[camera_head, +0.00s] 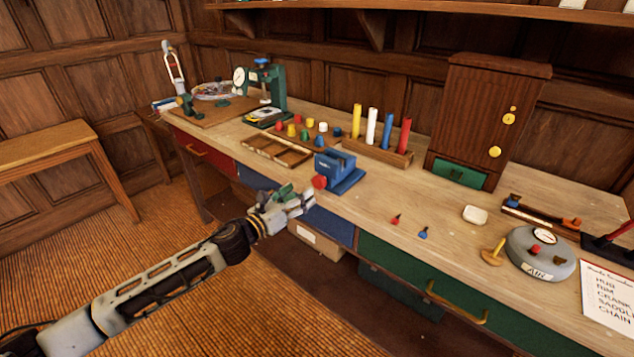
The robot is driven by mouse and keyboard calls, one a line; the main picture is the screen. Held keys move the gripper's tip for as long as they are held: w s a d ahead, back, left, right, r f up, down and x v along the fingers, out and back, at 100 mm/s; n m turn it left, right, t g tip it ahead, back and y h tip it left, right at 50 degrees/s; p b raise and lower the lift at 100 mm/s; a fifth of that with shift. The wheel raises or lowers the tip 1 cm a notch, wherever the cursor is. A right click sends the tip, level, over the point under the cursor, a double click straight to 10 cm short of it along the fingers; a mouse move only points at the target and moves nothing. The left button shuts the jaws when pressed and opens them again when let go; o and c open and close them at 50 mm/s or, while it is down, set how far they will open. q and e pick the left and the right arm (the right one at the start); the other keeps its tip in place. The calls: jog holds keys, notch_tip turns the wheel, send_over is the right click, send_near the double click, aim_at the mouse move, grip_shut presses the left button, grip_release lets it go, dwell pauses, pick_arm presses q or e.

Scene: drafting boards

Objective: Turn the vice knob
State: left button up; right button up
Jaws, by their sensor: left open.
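The vice (338,168) is a blue block on a flat blue base at the front edge of the wooden workbench. Its knob (319,182) is round and red and faces the front left, toward my arm. My left gripper (305,194) comes in from the lower left, with its fingertips just below and left of the red knob. It is open, with nothing seen between its fingers. The picture does not clearly show whether the fingers touch the knob. My right gripper is not in view.
A wooden tray (276,153) lies left of the vice. A rack (381,151) with coloured rods stands behind it. A brown cabinet (487,105) and a grey round AIR gauge (541,257) stand to the right. Drawers, one a green drawer (440,298), line the bench front below.

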aim_at(316, 182)
pick_arm(q)
jog(key=x, duration=0.3)
jog(key=shift+w, duration=0.1)
jog(key=shift+x, duration=2)
jog(key=shift+w+d, duration=0.5)
jog(key=shift+w, duration=0.05)
jog(key=shift+c, duration=0.5)
